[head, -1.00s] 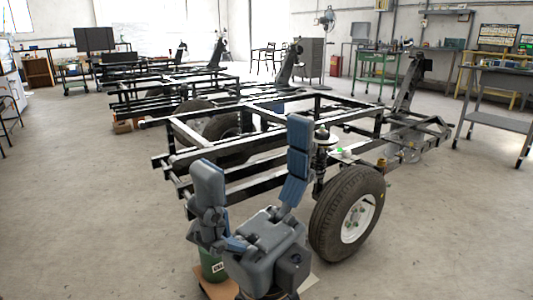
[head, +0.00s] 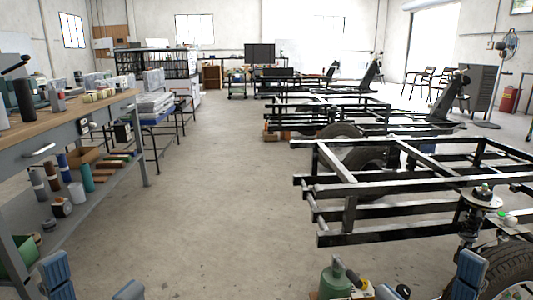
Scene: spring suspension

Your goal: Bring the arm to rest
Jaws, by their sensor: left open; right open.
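My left gripper (head: 92,280) is at the bottom left edge of the head view. A blue finger and a grey part show, apart from each other; it is open, and I see nothing between them. My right gripper (head: 428,284) is at the bottom right, in front of the nearest trailer frame (head: 350,188). A spring suspension unit (head: 470,228) stands upright at that frame's right side, behind the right gripper. The wheel (head: 512,262) is partly hidden.
A workbench (head: 60,120) with tools and a lower shelf of bottles stands at the left. A green canister (head: 335,281) is on the floor at bottom centre. More trailer frames (head: 340,108) stand behind. The floor between bench and frames is clear.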

